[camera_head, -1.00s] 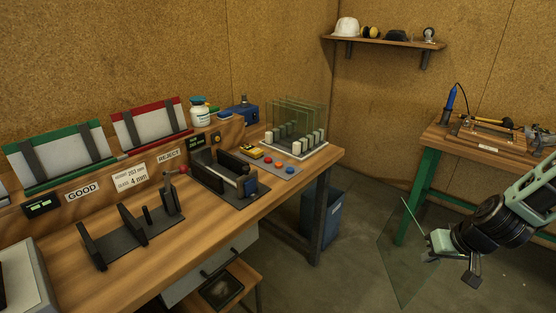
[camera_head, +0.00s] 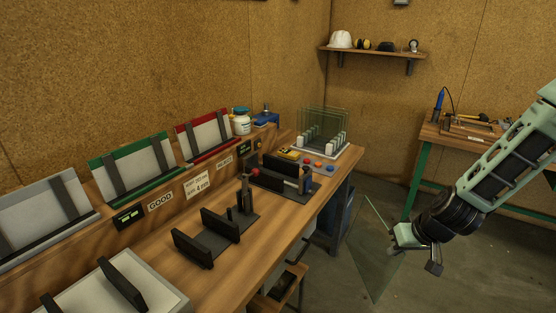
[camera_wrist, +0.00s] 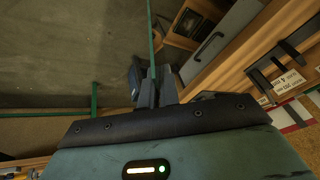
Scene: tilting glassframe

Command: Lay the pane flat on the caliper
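The pane (camera_head: 370,262) is a thin, clear greenish sheet. It hangs roughly upright in my gripper (camera_head: 393,249), off the bench's right end and over the floor. In the wrist view my gripper (camera_wrist: 154,92) is shut on the pane (camera_wrist: 151,40), seen edge-on as a thin green line. On the bench, a black fixture with upright walls and a red knob (camera_head: 283,180) sits beside a small dark display. A second black fixture with upright plates and a post (camera_head: 217,236) stands nearer. I cannot tell for sure which one is the caliper.
Sloped racks marked GOOD (camera_head: 132,166) and REJECT (camera_head: 205,137) line the bench back. A rack of upright panes (camera_head: 323,130) stands at the bench's far end. A pale plate with black bars (camera_head: 120,285) is at near left. A second table (camera_head: 470,140) stands at right.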

